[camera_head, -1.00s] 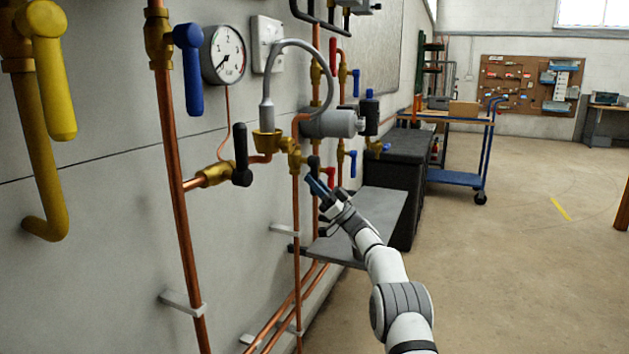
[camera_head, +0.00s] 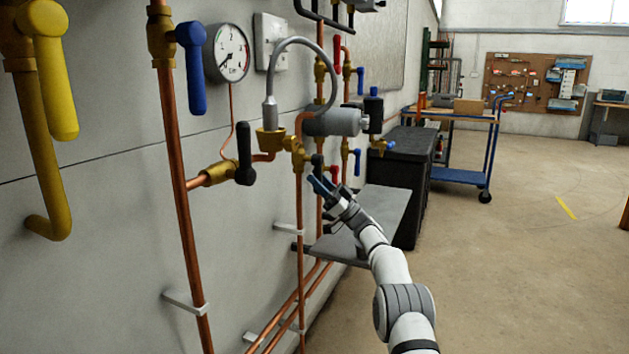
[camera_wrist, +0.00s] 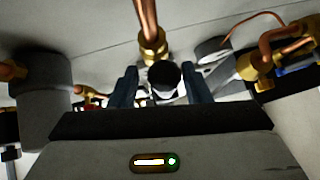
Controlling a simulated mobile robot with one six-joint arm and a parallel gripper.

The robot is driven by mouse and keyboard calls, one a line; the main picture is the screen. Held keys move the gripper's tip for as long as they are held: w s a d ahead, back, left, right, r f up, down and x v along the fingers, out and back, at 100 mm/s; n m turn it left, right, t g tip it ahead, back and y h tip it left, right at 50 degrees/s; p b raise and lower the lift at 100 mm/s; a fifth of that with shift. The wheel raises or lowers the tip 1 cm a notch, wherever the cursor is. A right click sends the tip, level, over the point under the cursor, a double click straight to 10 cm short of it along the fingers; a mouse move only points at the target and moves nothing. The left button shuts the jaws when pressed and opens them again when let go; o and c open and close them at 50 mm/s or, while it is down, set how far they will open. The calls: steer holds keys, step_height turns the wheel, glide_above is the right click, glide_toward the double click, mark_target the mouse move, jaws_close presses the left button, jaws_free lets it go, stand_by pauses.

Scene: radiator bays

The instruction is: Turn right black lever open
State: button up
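The right black lever (camera_head: 317,163) sits on a brass valve below the grey cylinder, mostly seen end-on. My gripper (camera_head: 318,184) is just below and in front of it. In the wrist view the lever's round black end (camera_wrist: 165,74) lies between my two dark blue fingers, with a gap visible on each side. The fingers are apart and do not visibly grip it. How far the right lever is turned is hard to tell.
Copper pipes (camera_head: 174,155) run up the wall, with a gauge (camera_head: 230,53) and blue, red and yellow levers around. A grey shelf (camera_head: 375,222) and black box (camera_head: 408,170) stand beyond my gripper. The floor to the right is clear.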

steer(key=shift+d+f, duration=0.1)
steer(key=p+v, duration=0.1)
steer(key=v, duration=0.6)
steer(key=shift+d+f+p, duration=0.2)
steer(key=shift+f+p, duration=0.05)
steer(key=shift+p, duration=0.1)
steer(key=shift+s, duration=0.1)
